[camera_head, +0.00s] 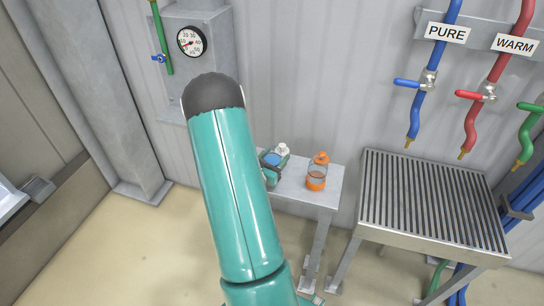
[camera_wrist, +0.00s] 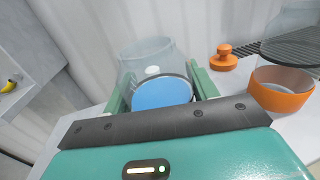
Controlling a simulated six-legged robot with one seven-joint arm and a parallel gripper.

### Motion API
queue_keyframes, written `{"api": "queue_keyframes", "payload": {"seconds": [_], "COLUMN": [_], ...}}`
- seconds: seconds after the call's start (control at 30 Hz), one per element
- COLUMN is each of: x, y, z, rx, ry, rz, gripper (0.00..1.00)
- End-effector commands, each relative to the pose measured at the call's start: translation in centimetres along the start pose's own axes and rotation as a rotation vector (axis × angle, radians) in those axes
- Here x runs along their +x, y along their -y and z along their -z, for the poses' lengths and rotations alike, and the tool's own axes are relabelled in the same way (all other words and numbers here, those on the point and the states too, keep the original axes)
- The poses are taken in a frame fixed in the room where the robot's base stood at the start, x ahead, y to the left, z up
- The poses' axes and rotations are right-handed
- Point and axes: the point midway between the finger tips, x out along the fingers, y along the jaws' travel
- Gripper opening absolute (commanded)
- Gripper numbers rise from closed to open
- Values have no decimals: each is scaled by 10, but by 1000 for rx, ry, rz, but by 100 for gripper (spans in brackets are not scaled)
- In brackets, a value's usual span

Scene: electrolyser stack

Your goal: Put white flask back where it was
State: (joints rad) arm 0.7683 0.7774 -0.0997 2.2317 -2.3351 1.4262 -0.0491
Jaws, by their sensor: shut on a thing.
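The white flask is a clear glass vessel with blue contents (camera_wrist: 160,92) and a white stopper (camera_head: 283,148). My gripper (camera_head: 273,163) is shut around its body at the left end of the small grey table (camera_head: 295,193). In the wrist view the flask sits between the two green fingers of my gripper (camera_wrist: 158,88). Its blue part faces the camera. I cannot tell whether its base touches the table; my arm hides part of that end. An orange flask (camera_head: 317,177) stands upright to its right, also in the wrist view (camera_wrist: 283,92).
A slatted metal drain bench (camera_head: 430,205) stands right of the table. Blue, red and green hoses hang above it, under PURE (camera_head: 447,33) and WARM (camera_head: 515,44) labels. A gauge box (camera_head: 218,50) is on the wall behind my arm.

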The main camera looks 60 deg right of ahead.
Motion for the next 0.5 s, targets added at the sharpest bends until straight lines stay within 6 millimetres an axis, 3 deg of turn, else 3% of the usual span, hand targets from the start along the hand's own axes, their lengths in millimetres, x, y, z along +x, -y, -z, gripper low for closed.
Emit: {"api": "queue_keyframes", "payload": {"seconds": [0.37, 0.4, 0.5], "x": [1, 2, 2], "y": [3, 4, 4], "z": [3, 4, 3], "rx": [-1, -1, 0], "ry": [1, 0, 0], "rz": [1, 1, 1], "gripper": [23, 60, 80]}}
